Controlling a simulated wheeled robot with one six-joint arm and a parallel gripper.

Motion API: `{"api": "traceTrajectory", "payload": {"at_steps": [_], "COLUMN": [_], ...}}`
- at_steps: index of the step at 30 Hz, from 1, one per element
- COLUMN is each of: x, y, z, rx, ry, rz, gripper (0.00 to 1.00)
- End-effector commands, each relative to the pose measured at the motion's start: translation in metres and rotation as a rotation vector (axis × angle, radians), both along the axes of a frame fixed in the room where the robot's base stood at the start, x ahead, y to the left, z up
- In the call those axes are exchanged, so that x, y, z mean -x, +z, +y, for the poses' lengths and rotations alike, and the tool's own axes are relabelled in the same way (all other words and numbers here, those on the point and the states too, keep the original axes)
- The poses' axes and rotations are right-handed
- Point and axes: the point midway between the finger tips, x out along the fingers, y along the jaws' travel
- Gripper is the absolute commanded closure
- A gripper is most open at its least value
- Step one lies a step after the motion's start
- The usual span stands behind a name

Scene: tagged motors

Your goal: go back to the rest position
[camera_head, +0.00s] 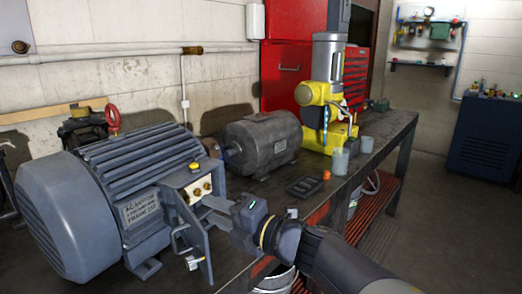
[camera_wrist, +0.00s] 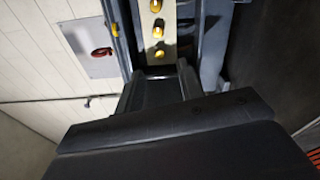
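My gripper (camera_head: 207,209) is at the right end of the large grey motor (camera_head: 130,165), in front of its opened terminal box (camera_head: 192,185). Its two fingers look apart, with nothing clearly held between them. In the wrist view the fingers (camera_wrist: 160,82) reach toward a pale terminal plate (camera_wrist: 157,50) with several brass-coloured studs. I cannot tell whether the fingertips touch the box. A name plate (camera_head: 141,208) is on the motor's side. A small tag-like piece (camera_head: 194,262) hangs below the box. My arm extends to the lower right.
A smaller dark motor (camera_head: 262,142), a yellow and grey machine (camera_head: 328,100), a black tray (camera_head: 304,187), an orange knob (camera_head: 326,175) and grey cups (camera_head: 340,161) stand on the bench (camera_head: 385,140). Open floor (camera_head: 440,215) lies to the right.

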Motion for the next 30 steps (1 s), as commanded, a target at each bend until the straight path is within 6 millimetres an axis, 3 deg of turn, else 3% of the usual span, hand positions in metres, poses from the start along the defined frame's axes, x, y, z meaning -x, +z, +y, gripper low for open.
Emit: {"api": "traceTrajectory", "payload": {"at_steps": [9, 18, 30], "x": [-0.03, -0.029, -0.029], "y": [-0.001, -0.001, 0.001], "z": [0.054, 0.05, 0.05], "rx": [0.001, 0.095, 0.101], "ry": [0.004, -0.001, 0.0], "rz": [0.002, -0.161, -0.169], "gripper": [0.64, 0.64, 0.64]}}
